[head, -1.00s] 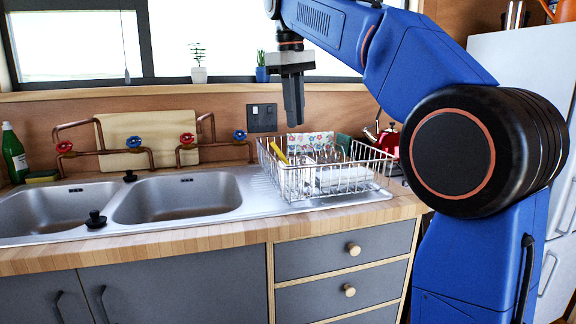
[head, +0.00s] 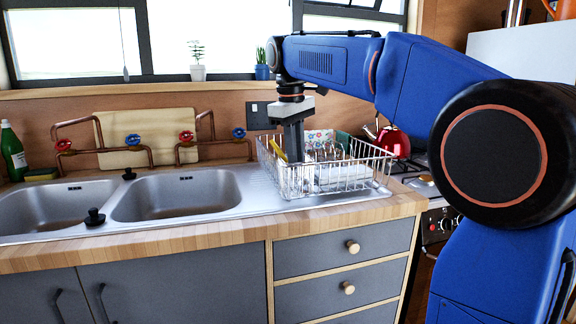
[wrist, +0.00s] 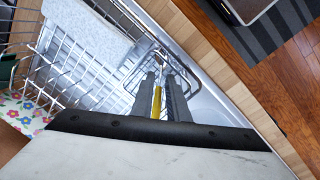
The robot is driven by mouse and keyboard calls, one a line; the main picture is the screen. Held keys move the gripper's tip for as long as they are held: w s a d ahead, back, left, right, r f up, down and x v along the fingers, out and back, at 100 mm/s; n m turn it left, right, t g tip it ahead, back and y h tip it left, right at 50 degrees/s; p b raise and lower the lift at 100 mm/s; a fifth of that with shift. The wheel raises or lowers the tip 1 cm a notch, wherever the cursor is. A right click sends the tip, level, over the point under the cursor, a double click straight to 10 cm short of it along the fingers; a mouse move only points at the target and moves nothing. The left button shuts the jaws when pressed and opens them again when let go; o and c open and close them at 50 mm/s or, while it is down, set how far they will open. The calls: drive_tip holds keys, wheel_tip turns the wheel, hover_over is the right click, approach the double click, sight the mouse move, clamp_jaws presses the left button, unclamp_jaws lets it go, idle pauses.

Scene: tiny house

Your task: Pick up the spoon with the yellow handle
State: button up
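The yellow handle of the spoon (head: 279,151) sticks up at a tilt in the left end of the wire dish rack (head: 335,190). The spoon's lower end is hidden among the wires. My gripper (head: 296,160) points down into the rack, just right of the handle in the head view. In the wrist view, my gripper (wrist: 161,80) has its two dark fingers apart, with the yellow handle (wrist: 157,103) lined up in the gap between them. I see slim gaps beside the handle, and I cannot tell how deep it sits between the fingers.
The rack's wires surround my fingers closely. White dishes and a flowered item (head: 320,137) stand in the rack. A red kettle (head: 393,141) is to the right, a double sink (head: 180,197) to the left. The wooden counter edge (head: 230,234) runs in front.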

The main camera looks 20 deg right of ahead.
drive_tip(key=f, duration=0.2)
drive_tip(key=w+f, duration=0.1)
drive_tip(key=f, duration=0.1)
drive_tip(key=shift+a, duration=0.1)
drive_tip(key=shift+f, duration=0.6)
drive_tip(key=shift+c, duration=0.3)
clamp_jaws()
